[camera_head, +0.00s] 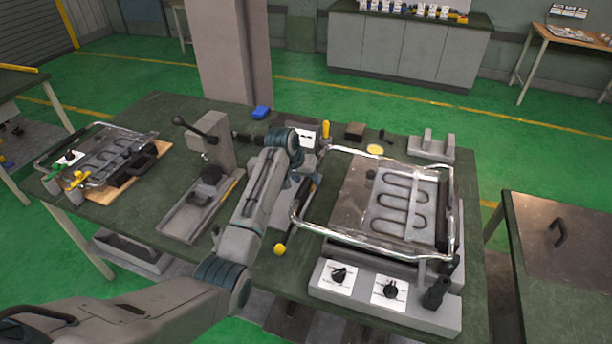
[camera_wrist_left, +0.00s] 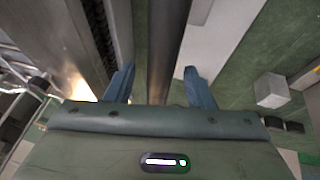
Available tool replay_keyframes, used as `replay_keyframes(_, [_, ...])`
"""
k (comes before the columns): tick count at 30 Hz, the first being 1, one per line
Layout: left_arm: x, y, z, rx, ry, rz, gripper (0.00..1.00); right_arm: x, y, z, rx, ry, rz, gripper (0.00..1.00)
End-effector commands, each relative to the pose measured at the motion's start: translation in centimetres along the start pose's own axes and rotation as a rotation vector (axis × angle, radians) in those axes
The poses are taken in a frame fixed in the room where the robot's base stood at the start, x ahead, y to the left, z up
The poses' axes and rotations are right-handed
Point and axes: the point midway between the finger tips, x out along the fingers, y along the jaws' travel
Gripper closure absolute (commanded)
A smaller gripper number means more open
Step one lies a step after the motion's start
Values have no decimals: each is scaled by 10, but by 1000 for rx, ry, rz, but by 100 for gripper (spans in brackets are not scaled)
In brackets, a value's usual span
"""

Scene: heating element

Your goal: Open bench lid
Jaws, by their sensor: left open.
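A lid with a bright chrome tube frame (camera_head: 374,239) and a see-through pane lies over the heating element (camera_head: 405,198) on the bench device at the right of the table. The frame's left side runs close to my left gripper (camera_head: 303,183). In the left wrist view my left gripper (camera_wrist_left: 160,82) is open, and a dark round bar (camera_wrist_left: 164,45) runs between its fingers. I cannot tell whether they touch it. My forearm and wrist hide part of the table in the head view. A separate bench at the far right has a brown top with a black handle (camera_head: 560,232).
The device's front has two black knobs (camera_head: 338,274). A grey press stand (camera_head: 210,160) and a smaller heater fixture (camera_head: 105,160) stand to the left on the green table (camera_head: 150,110).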

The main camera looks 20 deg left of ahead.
Motion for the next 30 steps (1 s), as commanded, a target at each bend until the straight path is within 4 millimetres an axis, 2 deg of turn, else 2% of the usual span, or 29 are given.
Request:
replay_keyframes(4, [6, 0, 0, 0, 0, 0, 51, -1, 6, -11, -2, 15, 6, 64])
replay_keyframes(11, [6, 0, 0, 1, 0, -1, 53, -1, 7, -3, -3, 5, 8, 64])
replay_keyframes(18, [6, 0, 0, 1, 0, -1, 100, -2, 7, 4, -3, -4, 7, 64])
replay_keyframes(24, [5, 0, -2, 2, 0, -3, 100, -1, 5, 3, -2, -3, 5, 64])
replay_keyframes(30, [-2, 3, -15, 11, 3, -24, 100, 0, 1, -1, 0, 1, 1, 64])
